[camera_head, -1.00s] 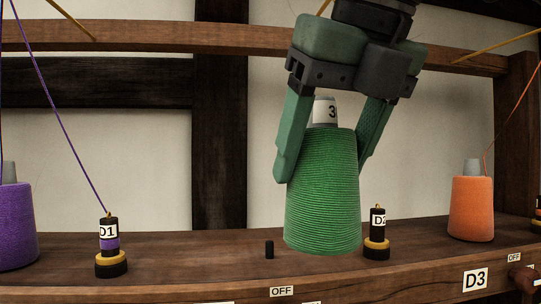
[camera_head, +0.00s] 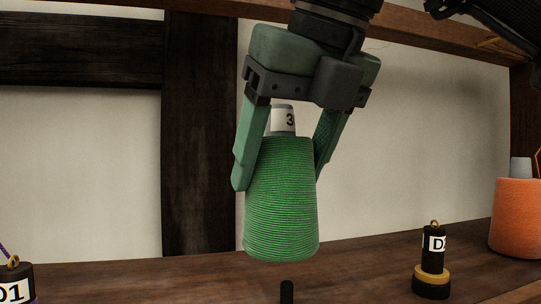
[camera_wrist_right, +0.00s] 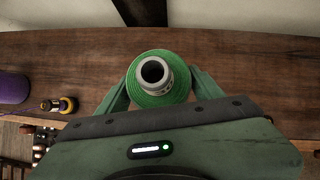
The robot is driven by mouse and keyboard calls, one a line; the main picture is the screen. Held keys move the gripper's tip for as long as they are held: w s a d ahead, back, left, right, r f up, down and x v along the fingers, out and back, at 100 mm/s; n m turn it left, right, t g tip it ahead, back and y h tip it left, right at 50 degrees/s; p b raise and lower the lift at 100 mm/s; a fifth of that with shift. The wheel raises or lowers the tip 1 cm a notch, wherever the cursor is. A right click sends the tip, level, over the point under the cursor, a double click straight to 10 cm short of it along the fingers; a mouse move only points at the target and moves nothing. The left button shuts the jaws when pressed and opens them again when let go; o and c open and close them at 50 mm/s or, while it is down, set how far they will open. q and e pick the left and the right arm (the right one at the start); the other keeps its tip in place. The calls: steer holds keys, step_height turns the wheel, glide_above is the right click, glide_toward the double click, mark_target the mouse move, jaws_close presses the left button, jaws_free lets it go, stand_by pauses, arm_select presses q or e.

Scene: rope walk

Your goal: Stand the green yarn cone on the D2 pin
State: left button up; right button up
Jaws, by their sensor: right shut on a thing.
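The green yarn cone (camera_head: 281,215), with a grey tube top and a white numbered label, hangs upright between the fingers of my right gripper (camera_head: 280,180). The gripper is shut on it from above. In the head view the cone's base shows above a short black peg (camera_head: 287,291) on the shelf; how far apart they are in depth I cannot tell. A black post with a yellow collar, its label reading D and partly turned away (camera_head: 433,262), stands to the right. The right wrist view shows the cone (camera_wrist_right: 152,98) from above. My left gripper is not in view.
An orange cone (camera_head: 516,220) stands at the right and the D1 post (camera_head: 15,283) at the lower left. A purple cone (camera_wrist_right: 12,87) shows in the wrist view. A dark upright beam (camera_head: 200,130) is behind.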

mark_target(288, 209)
steer(key=shift+s+d+f, duration=0.35)
steer(key=shift+s+f, duration=0.15)
steer(key=shift+f, duration=0.05)
steer(key=shift+s+d+f, duration=0.3)
steer(key=shift+s+f, duration=0.2)
steer(key=shift+f, duration=0.45)
steer(key=shift+x, duration=0.85)
steer(key=shift+w+a+f, duration=0.1)
steer(key=shift+w, duration=0.15)
steer(key=shift+s, duration=0.15)
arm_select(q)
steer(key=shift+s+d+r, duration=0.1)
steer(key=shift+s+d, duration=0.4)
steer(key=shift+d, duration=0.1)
arm_select(e)
steer(key=shift+s, duration=0.2)
steer(key=shift+w, duration=0.2)
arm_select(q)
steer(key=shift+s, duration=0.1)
arm_select(e)
steer(key=shift+s, duration=0.1)
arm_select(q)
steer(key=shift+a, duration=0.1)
